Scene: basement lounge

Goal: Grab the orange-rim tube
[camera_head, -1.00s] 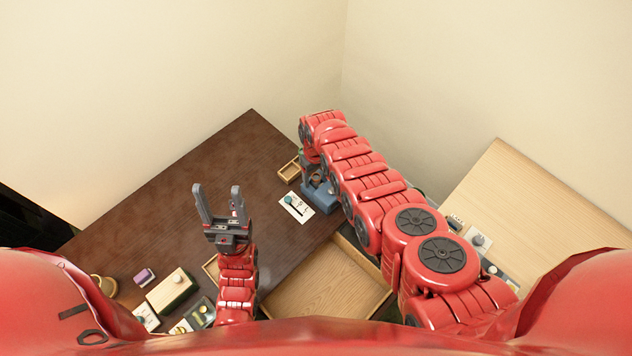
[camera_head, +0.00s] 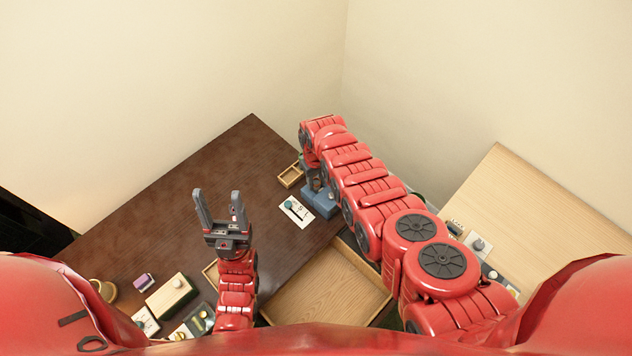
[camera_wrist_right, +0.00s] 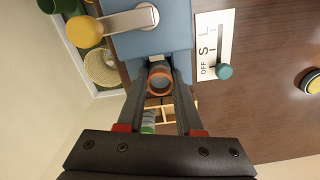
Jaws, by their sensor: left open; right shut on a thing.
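The orange-rim tube (camera_wrist_right: 160,83) shows in the right wrist view as a round opening with an orange ring, between the fingertips of my right gripper (camera_wrist_right: 160,74). That gripper is shut on it, right beside the blue block (camera_wrist_right: 165,42). In the head view, my right gripper (camera_head: 312,176) points down at the blue block (camera_head: 321,201), and the tube is too small to make out clearly there. My left gripper (camera_head: 223,212) is open and empty above the dark table.
A white card (camera_head: 296,212) with a teal knob lies beside the block. A small wooden tray (camera_head: 291,176) is behind it. An open wooden drawer (camera_head: 325,292) is in front. Boxes and switches crowd the lower left. The dark table's middle (camera_head: 170,205) is clear.

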